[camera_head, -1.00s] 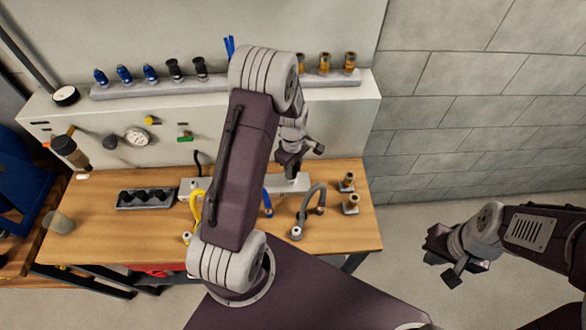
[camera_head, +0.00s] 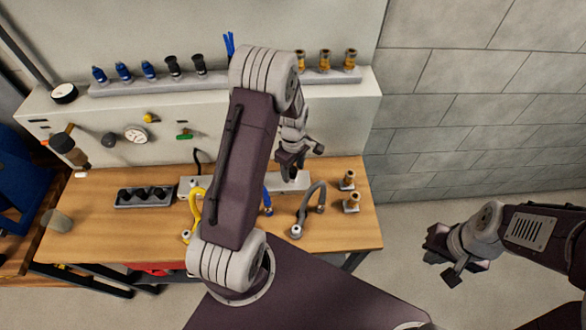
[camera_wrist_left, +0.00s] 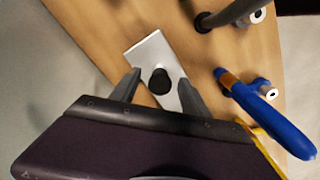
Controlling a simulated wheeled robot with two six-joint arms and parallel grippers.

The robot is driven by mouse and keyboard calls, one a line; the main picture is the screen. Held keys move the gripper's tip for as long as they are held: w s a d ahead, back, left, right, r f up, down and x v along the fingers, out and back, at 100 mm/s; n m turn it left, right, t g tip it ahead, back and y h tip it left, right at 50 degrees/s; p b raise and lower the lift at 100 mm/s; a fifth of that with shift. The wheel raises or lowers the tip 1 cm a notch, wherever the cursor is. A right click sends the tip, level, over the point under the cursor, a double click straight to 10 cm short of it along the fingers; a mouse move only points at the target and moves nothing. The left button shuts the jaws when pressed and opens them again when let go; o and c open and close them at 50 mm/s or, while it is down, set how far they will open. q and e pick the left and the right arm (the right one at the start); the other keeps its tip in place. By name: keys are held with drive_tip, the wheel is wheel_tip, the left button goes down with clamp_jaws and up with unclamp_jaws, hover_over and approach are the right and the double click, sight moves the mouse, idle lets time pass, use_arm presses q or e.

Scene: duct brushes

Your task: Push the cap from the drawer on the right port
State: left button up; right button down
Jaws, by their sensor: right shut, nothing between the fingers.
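A pale block (camera_head: 298,183) stands on the wooden bench behind my left arm, which hides part of it. In the left wrist view the block (camera_wrist_left: 148,52) carries a round black cap-like piece (camera_wrist_left: 160,80). My left gripper (camera_head: 291,172) is over the block, fingers pointing down. In the left wrist view its fingers (camera_wrist_left: 158,92) are spread on either side of the black piece, with gaps showing. I cannot tell whether this piece is seated in a port. My right gripper (camera_head: 443,259) is shut and empty, clear of the bench at the right. I cannot make out a drawer.
A dark tray with black pieces (camera_head: 146,196) lies left on the bench. Yellow (camera_head: 196,205), blue (camera_wrist_left: 262,113) and grey (camera_head: 309,210) hoses are near the block. Two brass fittings (camera_head: 351,203) stand at the bench's right end. A shelf of fittings (camera_head: 225,82) runs behind.

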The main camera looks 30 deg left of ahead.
use_arm(q)
wheel_tip(320, 180, up, 9)
drive_tip(key=shift+r+b, duration=0.1)
drive_tip(key=shift+b, duration=0.45)
idle(0.4)
drive_tip(key=shift+w+d, duration=0.1)
drive_tip(key=shift+d, duration=0.1)
drive_tip(key=s+d+m+t+b, duration=0.1)
drive_tip(key=s+d+m, duration=0.6)
drive_tip(key=s+m, duration=0.6)
drive_tip(key=shift+f+m+b, duration=0.4)
drive_tip(key=shift+f+m, duration=0.05)
drive_tip(key=shift+m, duration=0.55)
